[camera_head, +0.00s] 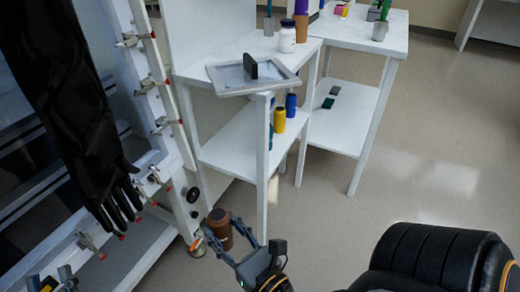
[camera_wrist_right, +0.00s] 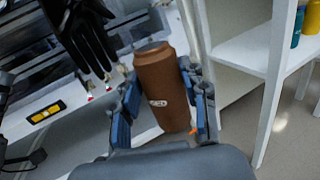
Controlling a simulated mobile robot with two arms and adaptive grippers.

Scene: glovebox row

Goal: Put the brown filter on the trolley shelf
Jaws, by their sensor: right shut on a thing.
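The brown filter (camera_head: 219,231) is a brown cylinder with a white mark on its side. My right gripper (camera_head: 226,238) is shut around it, and it also shows tilted between the fingers in the right wrist view (camera_wrist_right: 161,85). It is held in the air beside the glovebox front, below and left of the white shelf unit. That unit has an upper shelf (camera_head: 215,72) and a lower shelf (camera_head: 230,148). I cannot tell which shelf is the trolley's.
A tilted grey tray (camera_head: 222,90) with a black block overhangs the upper shelf edge. Blue and yellow bottles (camera_head: 279,120) stand on the lower shelf. A second white unit's low shelf (camera_head: 355,110) has free room.

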